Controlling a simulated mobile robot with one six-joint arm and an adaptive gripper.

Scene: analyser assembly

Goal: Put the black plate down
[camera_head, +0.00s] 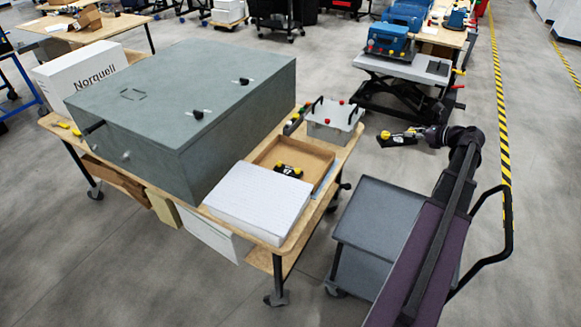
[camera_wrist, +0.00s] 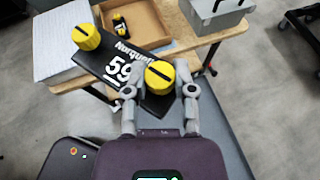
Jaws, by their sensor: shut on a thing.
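The black plate (camera_wrist: 112,62) carries a white "Norquell 59" label and two yellow knobs. My gripper (camera_wrist: 159,92) is shut on the plate by the near yellow knob (camera_wrist: 159,77), with one finger on each side of it. The other yellow knob (camera_wrist: 86,37) stands free at the plate's far left end. In the head view the plate (camera_head: 398,141) hangs in the air to the right of the wooden table (camera_head: 349,152), at the end of my arm. My fingers are small in that view.
The table bears a cardboard tray (camera_head: 316,157) with a small black-and-yellow part (camera_head: 288,170), a white box (camera_head: 258,200), a grey case with handles (camera_head: 333,128) and a large grey cabinet (camera_head: 190,85). A grey cart (camera_head: 385,205) stands below my arm.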

